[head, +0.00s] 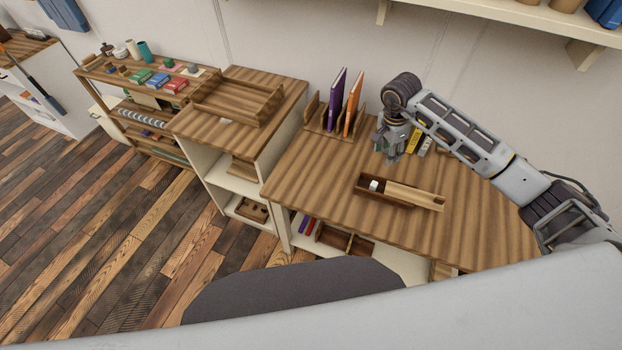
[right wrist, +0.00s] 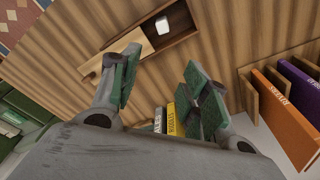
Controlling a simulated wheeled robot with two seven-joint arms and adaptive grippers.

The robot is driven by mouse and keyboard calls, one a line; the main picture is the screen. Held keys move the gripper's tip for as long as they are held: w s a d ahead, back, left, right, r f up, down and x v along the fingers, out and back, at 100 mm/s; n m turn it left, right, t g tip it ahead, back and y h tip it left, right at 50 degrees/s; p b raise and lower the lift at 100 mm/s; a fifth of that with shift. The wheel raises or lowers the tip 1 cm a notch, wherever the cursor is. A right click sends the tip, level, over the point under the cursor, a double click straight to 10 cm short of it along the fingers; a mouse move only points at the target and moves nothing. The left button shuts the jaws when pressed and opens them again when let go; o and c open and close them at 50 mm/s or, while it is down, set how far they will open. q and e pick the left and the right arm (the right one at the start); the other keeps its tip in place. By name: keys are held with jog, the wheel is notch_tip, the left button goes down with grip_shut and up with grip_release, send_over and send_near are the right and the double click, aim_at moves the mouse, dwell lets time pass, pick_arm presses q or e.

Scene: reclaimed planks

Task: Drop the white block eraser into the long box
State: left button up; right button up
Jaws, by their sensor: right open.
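The long box (head: 408,204) is a narrow dark wooden box on the desk, with a paler lid (head: 415,195) covering its right part and its left end open. The white block eraser (head: 374,185) shows in that open end, close to the lid's edge, and it appears to lie inside. The right wrist view also shows the eraser (right wrist: 162,24) and the long box (right wrist: 185,38). My right gripper (head: 392,157) is open and empty, above the desk behind the box; its two fingers (right wrist: 160,68) are spread apart. My left gripper is not in view.
A rack with a purple book (head: 337,100) and an orange book (head: 354,103) stands at the desk's back left. An empty wooden tray (head: 236,103) sits on the cabinet to the left. The desk left of the box is clear.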

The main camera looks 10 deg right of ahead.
jog(key=shift+a+r, duration=0.15)
jog(key=shift+r, duration=0.7)
jog(key=shift+s, duration=0.15)
dwell(0.3)
